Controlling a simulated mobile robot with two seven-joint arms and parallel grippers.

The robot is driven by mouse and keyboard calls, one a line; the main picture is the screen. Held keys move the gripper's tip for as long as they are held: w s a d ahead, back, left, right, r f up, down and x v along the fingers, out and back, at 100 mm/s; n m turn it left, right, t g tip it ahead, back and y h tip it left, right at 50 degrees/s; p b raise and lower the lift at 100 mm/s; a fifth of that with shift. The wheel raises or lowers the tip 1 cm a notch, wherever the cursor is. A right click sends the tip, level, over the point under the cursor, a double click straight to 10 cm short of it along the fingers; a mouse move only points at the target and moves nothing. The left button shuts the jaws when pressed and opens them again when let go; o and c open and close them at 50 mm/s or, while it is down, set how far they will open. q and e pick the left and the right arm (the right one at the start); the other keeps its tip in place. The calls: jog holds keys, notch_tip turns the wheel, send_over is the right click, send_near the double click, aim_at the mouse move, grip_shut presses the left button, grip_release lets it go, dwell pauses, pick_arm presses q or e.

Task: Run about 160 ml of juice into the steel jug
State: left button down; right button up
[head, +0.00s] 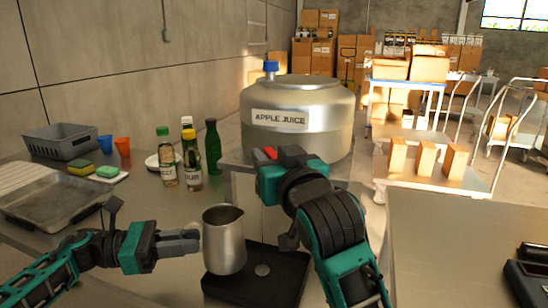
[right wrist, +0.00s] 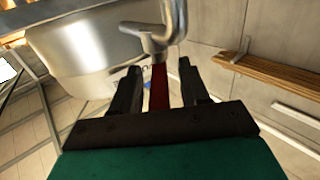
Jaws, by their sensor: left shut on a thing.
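The steel jug (head: 224,240) is upright in the head view, at the left part of a dark flat base (head: 285,262) with a small round disc. I cannot tell whether it rests on the base. My left gripper (head: 190,241) is shut on the jug's left side. The steel juice tank (head: 300,100), labelled APPLE JUICE, stands behind. My right gripper (head: 270,155) is in front of the tank, at a red lever (right wrist: 159,88). In the right wrist view its fingers (right wrist: 160,85) stand apart on both sides of the lever, beneath the metal tap (right wrist: 158,40). The jug's inside is hidden.
Orange (head: 123,147) and blue cups, sponges (head: 80,167), a grey crate (head: 60,142) and a metal tray (head: 60,200) are further left. The right counter (head: 450,235) is largely clear.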

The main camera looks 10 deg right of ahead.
jog(key=s, duration=0.7)
jog(key=shift+s+d, duration=0.25)
jog(key=shift+d, duration=0.1)
pick_arm(q)
jog(key=shift+r, duration=0.1)
jog(key=d, duration=0.7)
jog(key=shift+s+d, duration=0.15)
jog(key=shift+d, duration=0.15)
jog(key=shift+a, duration=0.1)
dwell(4.7)
jog(key=a, duration=0.7)
jog(key=shift+a, duration=0.15)
pick_arm(e)
jog(key=shift+c, duration=0.4)
